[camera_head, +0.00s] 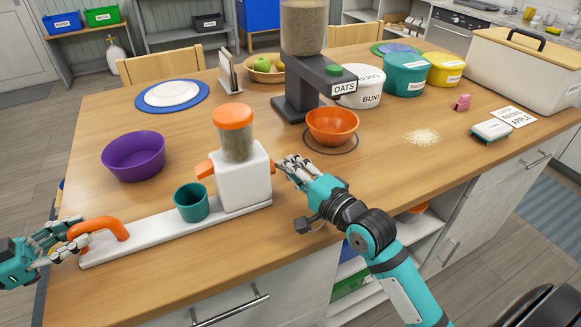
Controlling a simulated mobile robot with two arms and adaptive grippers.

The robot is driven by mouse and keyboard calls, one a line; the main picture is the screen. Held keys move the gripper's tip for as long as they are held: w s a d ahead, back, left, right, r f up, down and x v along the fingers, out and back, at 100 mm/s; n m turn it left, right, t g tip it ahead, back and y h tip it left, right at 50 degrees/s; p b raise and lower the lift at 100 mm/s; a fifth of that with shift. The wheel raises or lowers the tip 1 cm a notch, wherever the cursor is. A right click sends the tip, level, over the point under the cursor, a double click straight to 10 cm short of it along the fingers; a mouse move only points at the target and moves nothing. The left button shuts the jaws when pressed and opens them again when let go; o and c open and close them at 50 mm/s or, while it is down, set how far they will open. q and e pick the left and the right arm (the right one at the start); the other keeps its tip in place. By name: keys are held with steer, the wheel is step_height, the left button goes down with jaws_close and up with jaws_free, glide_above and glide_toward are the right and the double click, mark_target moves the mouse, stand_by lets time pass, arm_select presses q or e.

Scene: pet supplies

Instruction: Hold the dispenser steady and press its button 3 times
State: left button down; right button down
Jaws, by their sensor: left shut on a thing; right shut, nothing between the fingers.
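The white dispenser (245,178) stands upright on the table, with an orange lid and a clear section of brown pellets. An orange spout (205,169) sticks out on its left, above a teal cup (192,203) on its long white base. My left gripper (76,238) is shut on the orange handle (112,227) at the base's left end. My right gripper (284,165) is shut and empty, with its fingertips close to the dispenser's right side.
Behind stands a dark oats dispenser (299,103) with a green top button (334,70) over an orange bowl (332,126). A purple bowl (134,157) is at the left. Labelled tubs (404,77) stand at the back right. Spilled grains (423,137) lie on the right of the table.

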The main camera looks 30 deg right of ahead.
steer(key=shift+a, duration=1.15)
steer(key=shift+d, duration=0.5)
steer(key=d, duration=0.3)
steer(key=shift+d, duration=0.2)
steer(key=v, duration=1)
